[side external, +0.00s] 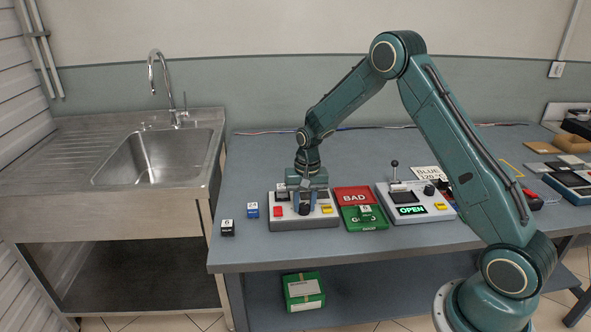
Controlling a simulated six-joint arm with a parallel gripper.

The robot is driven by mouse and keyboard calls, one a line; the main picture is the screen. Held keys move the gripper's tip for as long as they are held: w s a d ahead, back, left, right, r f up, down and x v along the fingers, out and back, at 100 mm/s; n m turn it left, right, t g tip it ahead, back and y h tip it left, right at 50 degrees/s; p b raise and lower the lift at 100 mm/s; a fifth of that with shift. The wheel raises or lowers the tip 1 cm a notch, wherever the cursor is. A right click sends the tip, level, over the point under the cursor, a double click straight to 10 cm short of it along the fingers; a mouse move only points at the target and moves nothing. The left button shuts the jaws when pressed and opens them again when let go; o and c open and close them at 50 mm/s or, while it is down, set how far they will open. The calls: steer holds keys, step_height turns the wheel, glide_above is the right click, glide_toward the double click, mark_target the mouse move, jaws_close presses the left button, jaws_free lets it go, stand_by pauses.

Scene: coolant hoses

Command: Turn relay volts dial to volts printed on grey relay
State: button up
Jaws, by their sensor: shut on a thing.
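My gripper (305,203) points down over a light grey control box (290,224) near the middle of the table. It is shut on a black dial (304,210) on that box. The box also has a red button (278,211) and a yellow button (327,209). The dial's scale and pointer are too small to read, and my gripper hides part of the box. A small block (365,211) with a pale label sits on a green pad (352,225). I cannot tell which block is the grey relay, and no printed volts are legible.
A black block (228,231) and a blue block (252,212) stand left of the box. A red "BAD" pad (352,194) lies right of it, beside a lever box (441,213) reading "OPEN". A card (427,172) lies behind. The table's left front (245,250) is clear.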

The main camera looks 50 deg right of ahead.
mark_target(306, 205)
stand_by(0.3)
steer(key=o, duration=1)
steer(key=shift+c, duration=0.2)
steer(key=shift+r, duration=0.1)
step_height(306, 205, up, 14)
steer(key=shift+s+d, duration=0.2)
steer(key=shift+s, duration=0.05)
